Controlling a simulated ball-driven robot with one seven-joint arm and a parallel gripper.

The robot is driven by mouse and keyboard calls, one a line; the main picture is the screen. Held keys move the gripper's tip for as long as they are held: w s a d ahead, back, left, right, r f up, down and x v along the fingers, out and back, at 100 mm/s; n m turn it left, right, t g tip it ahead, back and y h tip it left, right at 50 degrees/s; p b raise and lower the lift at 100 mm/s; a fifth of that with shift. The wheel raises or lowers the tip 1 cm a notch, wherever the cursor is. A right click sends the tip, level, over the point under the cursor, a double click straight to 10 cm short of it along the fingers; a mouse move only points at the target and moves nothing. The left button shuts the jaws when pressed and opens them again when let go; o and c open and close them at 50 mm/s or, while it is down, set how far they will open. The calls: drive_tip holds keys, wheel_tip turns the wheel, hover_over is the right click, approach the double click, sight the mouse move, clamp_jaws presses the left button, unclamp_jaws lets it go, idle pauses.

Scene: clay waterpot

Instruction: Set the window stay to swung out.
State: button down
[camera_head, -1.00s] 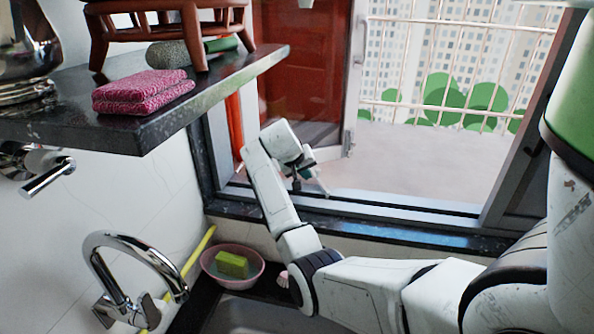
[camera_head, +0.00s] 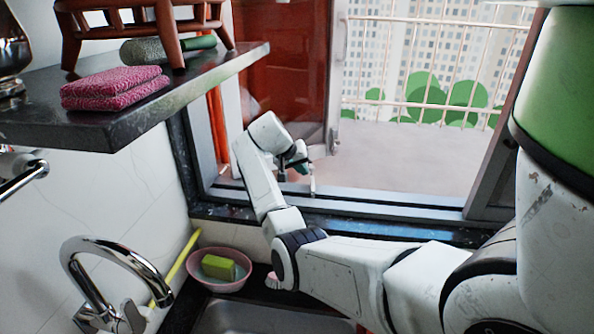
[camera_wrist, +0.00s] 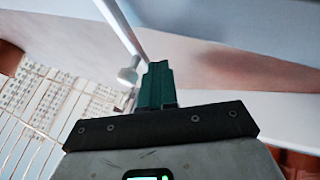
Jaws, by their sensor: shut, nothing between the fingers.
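The window stay shows in the wrist view as a pale metal rod (camera_wrist: 121,24) with a round knob at its end. In the head view a small pale upright piece (camera_head: 312,181) beside my gripper appears to be part of it. My gripper (camera_head: 303,163) is shut and empty, low in the window opening just above the sill. In the wrist view its green fingers (camera_wrist: 157,78) are right beside the rod and knob; I cannot tell whether they touch. The window sash (camera_head: 338,75) stands open outward. My wrist hides part of the stay in the head view.
A dark shelf (camera_head: 215,75) with pink cloths (camera_head: 115,87) juts out at upper left. Below are a chrome tap (camera_head: 115,255), a pink basin (camera_head: 218,284) with a green sponge (camera_head: 218,267), and a yellow stick (camera_head: 175,270). Railings (camera_head: 430,107) stand outside beyond a clear ledge.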

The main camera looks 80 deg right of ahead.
drive_tip(key=b+v, duration=0.1)
drive_tip(key=v, duration=0.9)
drive_tip(key=shift+w+a+r+b, duration=0.2)
drive_tip(key=shift+r+b, duration=0.1)
drive_tip(key=shift+b, duration=0.1)
drive_tip(key=shift+a+f, duration=0.1)
drive_tip(key=shift+f, duration=0.05)
